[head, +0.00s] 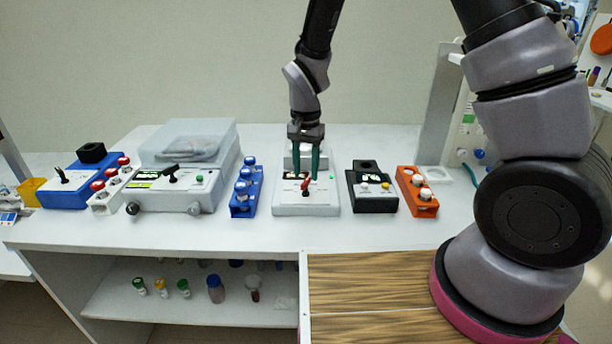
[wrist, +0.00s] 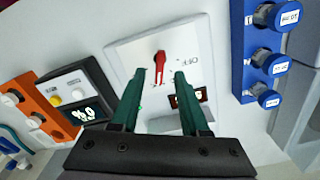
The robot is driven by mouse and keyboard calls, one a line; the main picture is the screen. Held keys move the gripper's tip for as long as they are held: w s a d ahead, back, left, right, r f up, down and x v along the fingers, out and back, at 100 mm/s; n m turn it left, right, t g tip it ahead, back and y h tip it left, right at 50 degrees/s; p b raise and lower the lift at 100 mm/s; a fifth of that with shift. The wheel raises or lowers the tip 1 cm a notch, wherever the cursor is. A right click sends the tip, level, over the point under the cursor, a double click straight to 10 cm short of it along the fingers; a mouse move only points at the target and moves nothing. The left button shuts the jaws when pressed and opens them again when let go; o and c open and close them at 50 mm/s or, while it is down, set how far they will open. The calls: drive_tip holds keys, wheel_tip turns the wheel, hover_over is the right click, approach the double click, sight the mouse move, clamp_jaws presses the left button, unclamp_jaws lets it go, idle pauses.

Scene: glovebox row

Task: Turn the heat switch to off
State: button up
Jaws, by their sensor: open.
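The heat switch is a small red lever (head: 305,187) on the sloped front panel of a white device (head: 322,209), in the middle of the bench. In the wrist view the red lever (wrist: 159,65) stands just beyond my fingertips, about midway between them. Lettering that seems to read OFF lies to its right there. My gripper (head: 305,179) points down over the panel, its green fingers apart and empty; they also show in the wrist view (wrist: 160,74). I cannot tell whether a fingertip touches the lever. The fingers partly cover the device's dark display (wrist: 189,98).
A blue rack of capped vials (head: 246,190) stands close left of the device. A black box with a yellow button (head: 372,190) and an orange rack (head: 417,192) stand to its right. A larger device with a clear lid (head: 185,165) is farther left. The bench front is clear.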

drive_tip(key=shift+f, duration=1.2)
clamp_jaws()
drive_tip(key=n, duration=0.4)
drive_tip(key=shift+n, duration=0.4)
drive_tip(key=shift+a+n, duration=0.1)
drive_tip(key=shift+n, duration=1.8)
